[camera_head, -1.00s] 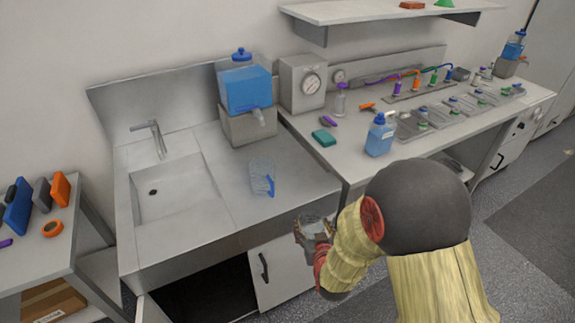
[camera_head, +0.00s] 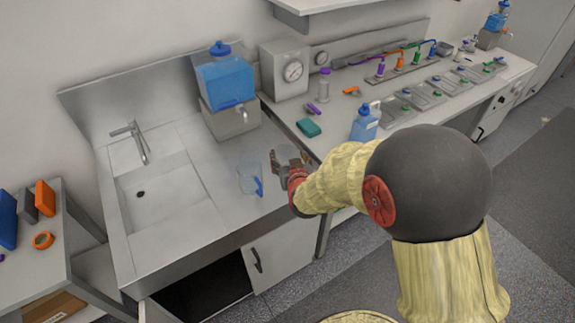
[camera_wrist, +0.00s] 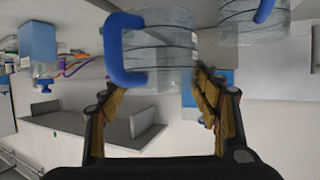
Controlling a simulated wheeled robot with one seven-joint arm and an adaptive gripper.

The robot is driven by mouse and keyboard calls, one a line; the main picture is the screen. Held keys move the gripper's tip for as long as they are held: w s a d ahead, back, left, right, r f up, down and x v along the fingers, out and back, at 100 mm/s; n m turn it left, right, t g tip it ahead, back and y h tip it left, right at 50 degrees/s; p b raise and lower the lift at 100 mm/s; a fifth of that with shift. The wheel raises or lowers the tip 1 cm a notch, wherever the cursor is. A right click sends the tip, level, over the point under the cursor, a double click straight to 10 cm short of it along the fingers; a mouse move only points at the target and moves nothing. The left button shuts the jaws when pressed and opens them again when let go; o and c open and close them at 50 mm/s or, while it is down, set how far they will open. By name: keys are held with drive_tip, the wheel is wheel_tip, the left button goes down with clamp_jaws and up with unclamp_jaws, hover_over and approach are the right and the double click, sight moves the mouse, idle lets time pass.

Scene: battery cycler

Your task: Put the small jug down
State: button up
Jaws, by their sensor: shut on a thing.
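The small jug (camera_head: 287,154) is clear. It is held between the fingers of my gripper (camera_head: 290,162), at the right part of the sink counter. The picture is upside down there. I cannot tell whether the jug's base touches the counter. A second clear jug (camera_head: 249,174) with a blue handle stands on the counter just left of it; it also shows in the wrist view (camera_wrist: 250,30).
A blue water tank (camera_head: 224,84) on a grey block stands behind the jugs. The sink (camera_head: 168,200) is to the left. A blue bottle (camera_head: 365,124) stands on the bench to the right.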

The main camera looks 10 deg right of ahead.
sight(289, 156)
drive_tip(key=w+f, duration=0.2)
drive_tip(key=w+d+f+b, duration=0.1)
drive_tip(key=w+f, duration=0.3)
drive_tip(key=shift+w+d+f, duration=0.1)
drive_tip(key=shift+d+f, duration=0.15)
drive_tip(key=shift+d, duration=0.15)
drive_tip(key=shift+w+f+b, duration=0.15)
drive_tip(key=shift+f+b, duration=0.5)
drive_tip(key=shift+f, duration=1)
drive_tip(key=shift+f, duration=0.2)
drive_tip(key=o, duration=1.2)
drive_tip(key=shift+r, duration=0.1)
